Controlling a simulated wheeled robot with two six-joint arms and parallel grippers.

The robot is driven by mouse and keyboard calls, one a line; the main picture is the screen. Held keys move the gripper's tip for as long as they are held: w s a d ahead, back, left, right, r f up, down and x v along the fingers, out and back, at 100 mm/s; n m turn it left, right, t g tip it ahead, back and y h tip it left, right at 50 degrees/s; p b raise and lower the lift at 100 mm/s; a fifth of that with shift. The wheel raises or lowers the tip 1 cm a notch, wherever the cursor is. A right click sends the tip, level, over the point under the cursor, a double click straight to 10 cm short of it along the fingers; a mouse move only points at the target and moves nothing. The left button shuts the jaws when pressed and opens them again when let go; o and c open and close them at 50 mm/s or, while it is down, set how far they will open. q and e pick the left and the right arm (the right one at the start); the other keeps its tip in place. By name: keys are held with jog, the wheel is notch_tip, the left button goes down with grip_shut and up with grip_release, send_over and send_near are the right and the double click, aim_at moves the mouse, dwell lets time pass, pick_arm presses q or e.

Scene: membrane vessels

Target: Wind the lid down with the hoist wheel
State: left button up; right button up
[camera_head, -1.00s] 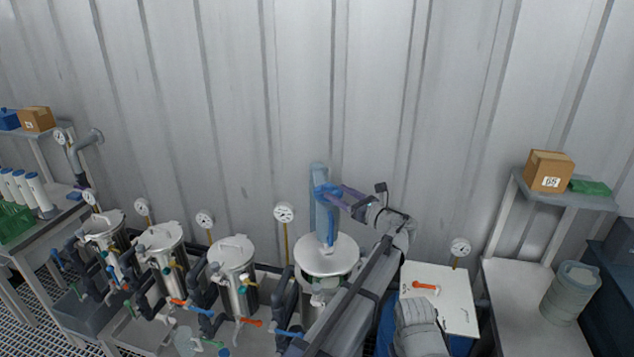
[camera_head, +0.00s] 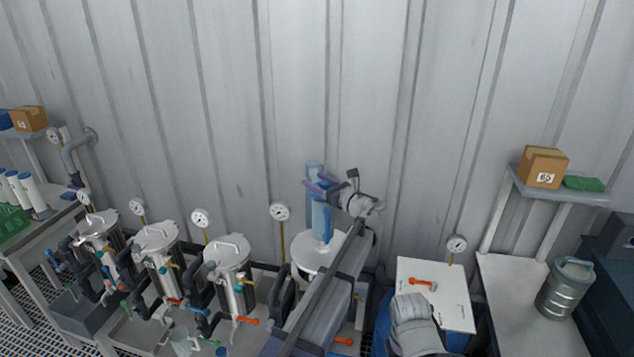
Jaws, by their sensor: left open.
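The round pale lid (camera_head: 304,252) hangs below the light-blue hoist post (camera_head: 321,222), over the vessel at the right end of the row. My left arm crosses in front and hides the lid's right part and most of the vessel under it. My left gripper (camera_head: 318,188) is open, with its purple-grey fingers at the upper part of the post, where the hoist wheel is. The wheel itself is mostly hidden behind the fingers, and I cannot tell whether they touch it.
Several closed steel vessels (camera_head: 228,252) with gauges, pipes and coloured valve handles stand to the left. A white board with an orange-handled tool (camera_head: 423,283) is at right. A bench with a steel can (camera_head: 566,290) and a shelf with a box (camera_head: 543,167) stand farther right.

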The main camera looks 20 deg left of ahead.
pick_arm(q)
grip_shut()
dwell(0.5)
